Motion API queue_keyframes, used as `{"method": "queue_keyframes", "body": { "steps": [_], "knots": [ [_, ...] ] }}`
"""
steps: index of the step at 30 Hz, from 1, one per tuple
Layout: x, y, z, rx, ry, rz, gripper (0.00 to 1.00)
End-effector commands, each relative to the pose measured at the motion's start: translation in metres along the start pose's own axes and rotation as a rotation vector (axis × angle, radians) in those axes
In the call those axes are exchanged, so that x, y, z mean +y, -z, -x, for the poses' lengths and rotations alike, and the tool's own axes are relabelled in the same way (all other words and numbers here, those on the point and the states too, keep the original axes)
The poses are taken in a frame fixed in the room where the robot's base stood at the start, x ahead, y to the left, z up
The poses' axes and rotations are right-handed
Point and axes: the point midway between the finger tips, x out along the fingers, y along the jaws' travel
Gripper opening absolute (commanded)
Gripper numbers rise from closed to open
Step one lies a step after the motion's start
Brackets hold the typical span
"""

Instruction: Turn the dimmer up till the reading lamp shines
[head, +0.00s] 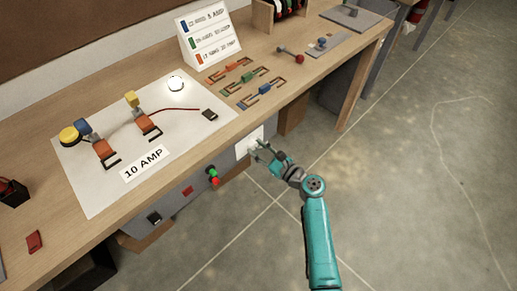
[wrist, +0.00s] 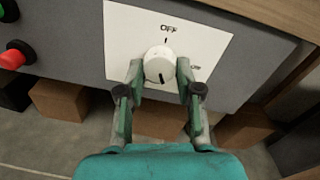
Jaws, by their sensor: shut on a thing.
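The dimmer is a white round knob (wrist: 160,63) on a white plate (wrist: 125,35) with "OFF" printed above it and smaller lettering at right. A dark mark on the knob sits on its lower side, away from the upper "OFF". My gripper (wrist: 160,72) is shut on the knob, one finger on each side. In the head view my gripper (head: 259,148) reaches the plate (head: 247,142) on the bench front; the knob itself is hidden there.
The white board (head: 85,180) carries a "10 AMP" label, orange clips and a red wire. A red and a green button (head: 213,178) sit left of the dimmer plate. A fuse chart (head: 208,42) stands at the back. The floor at right is clear.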

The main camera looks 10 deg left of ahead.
Motion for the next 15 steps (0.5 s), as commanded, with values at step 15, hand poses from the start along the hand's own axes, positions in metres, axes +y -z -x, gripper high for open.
{"method": "queue_keyframes", "body": {
  "steps": [15],
  "knots": [
    [0.0003,0.0019,0.0006,-0.018,-0.001,-0.381,0.00]
  ]
}}
